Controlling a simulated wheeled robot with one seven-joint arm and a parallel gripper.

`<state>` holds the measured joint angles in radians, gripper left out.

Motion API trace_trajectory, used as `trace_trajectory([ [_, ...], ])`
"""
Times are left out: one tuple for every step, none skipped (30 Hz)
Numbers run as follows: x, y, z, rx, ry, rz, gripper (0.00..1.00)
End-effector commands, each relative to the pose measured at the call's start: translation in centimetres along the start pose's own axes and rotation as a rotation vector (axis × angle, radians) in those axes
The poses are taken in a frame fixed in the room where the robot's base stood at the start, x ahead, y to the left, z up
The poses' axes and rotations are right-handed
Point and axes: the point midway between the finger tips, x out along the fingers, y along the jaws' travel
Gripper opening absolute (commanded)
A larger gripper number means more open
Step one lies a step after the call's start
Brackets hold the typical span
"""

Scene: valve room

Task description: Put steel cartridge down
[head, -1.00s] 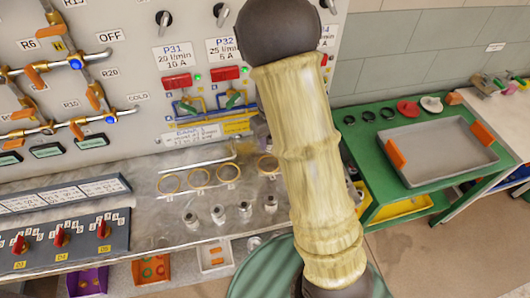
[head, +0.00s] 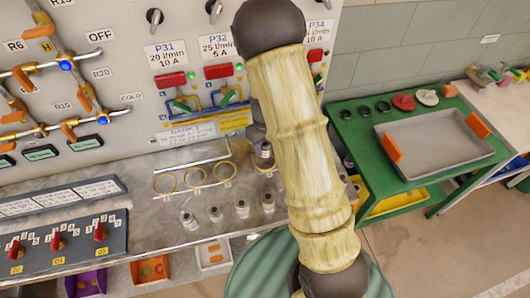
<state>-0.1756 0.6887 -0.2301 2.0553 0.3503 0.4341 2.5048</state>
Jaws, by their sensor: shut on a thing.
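A steel cartridge (head: 263,150) shows just left of my wooden-looking arm, over the rightmost ring holder on the grey bench. My gripper (head: 259,136) is mostly hidden behind the arm; the bit that shows is dark and just above this cartridge, shut on it. I cannot tell whether the cartridge touches the bench or ring. Several other steel cartridges stand upright in a row in front of the rings, among them one at the left end (head: 187,222) and one farther right (head: 242,208).
Empty brass rings (head: 194,177) lie left of the cartridge on the bench (head: 140,212). A valve panel (head: 110,45) rises behind. A switch box (head: 60,247) stands at the left. A green table (head: 352,137) with a grey tray (head: 440,140) is at the right.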

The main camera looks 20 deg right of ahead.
Motion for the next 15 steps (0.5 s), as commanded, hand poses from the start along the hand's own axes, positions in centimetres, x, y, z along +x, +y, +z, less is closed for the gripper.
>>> trace_trajectory([
  [0.1,0.0,0.0,0.000,-0.001,0.000,0.05],
  [0.1,0.0,0.0,-0.001,-0.001,0.000,0.05],
  [0.1,0.0,0.1,-0.001,-0.002,0.000,0.05],
  [0.1,0.0,0.1,-0.001,-0.002,0.000,0.05],
  [0.0,0.0,0.1,-0.001,-0.002,0.000,0.05],
  [0.0,0.0,0.1,-0.001,-0.001,0.000,0.05],
  [0.0,0.0,0.1,0.000,-0.001,0.000,0.05],
  [0.1,0.0,0.0,0.000,-0.001,0.000,0.05],
  [0.2,0.0,0.0,0.000,0.000,0.000,0.05],
  [0.4,0.0,0.0,0.000,0.000,0.001,0.05],
  [0.7,0.0,0.0,0.000,0.001,0.001,0.05],
  [1.2,0.0,-0.1,0.002,0.001,0.001,0.05],
  [1.7,0.0,-0.1,0.002,0.002,0.002,0.05],
  [2.1,0.0,-0.1,0.002,0.003,0.002,0.05],
  [2.7,0.0,-0.1,0.002,0.002,0.001,0.05],
])
